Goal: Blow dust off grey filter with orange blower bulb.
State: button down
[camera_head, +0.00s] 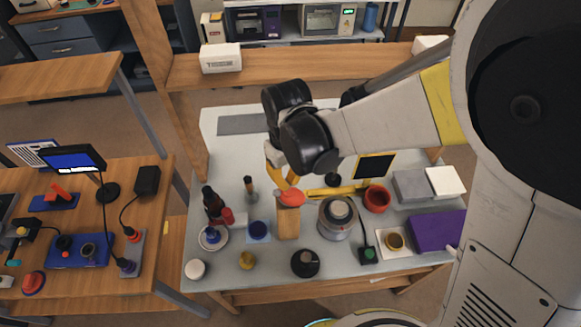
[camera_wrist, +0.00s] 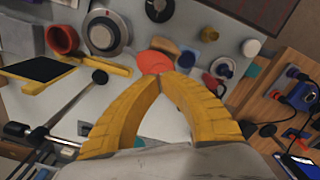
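The orange-red blower bulb (camera_head: 291,198) sits on top of an upright wooden block (camera_head: 288,222) near the middle of the table. It also shows in the wrist view (camera_wrist: 154,62), just beyond my fingertips. My gripper (camera_head: 287,184) points down with its yellow fingers directly above the bulb. In the wrist view the two fingertips (camera_wrist: 161,77) come together, with no clear gap and nothing visible between them. Whether they touch the bulb is unclear. A blue square pad (camera_head: 259,230) lies left of the block. I cannot tell which item is the grey filter.
A lens body (camera_head: 338,217) and a red bowl (camera_head: 377,198) stand right of the block. A dark bottle (camera_head: 212,202) and a white dish (camera_head: 213,237) are left. A black round part (camera_head: 305,262) lies in front. A purple box (camera_head: 437,230) occupies the right edge.

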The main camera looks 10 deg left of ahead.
aim_at(288, 191)
jog(key=shift+f, duration=0.1)
jog(key=shift+f+b, duration=2.2)
jog(key=shift+f, duration=0.1)
jog(key=shift+r, duration=0.1)
jog(key=shift+r+p, duration=1.7)
jog(key=shift+r, duration=0.65)
jog(key=shift+f, duration=0.15)
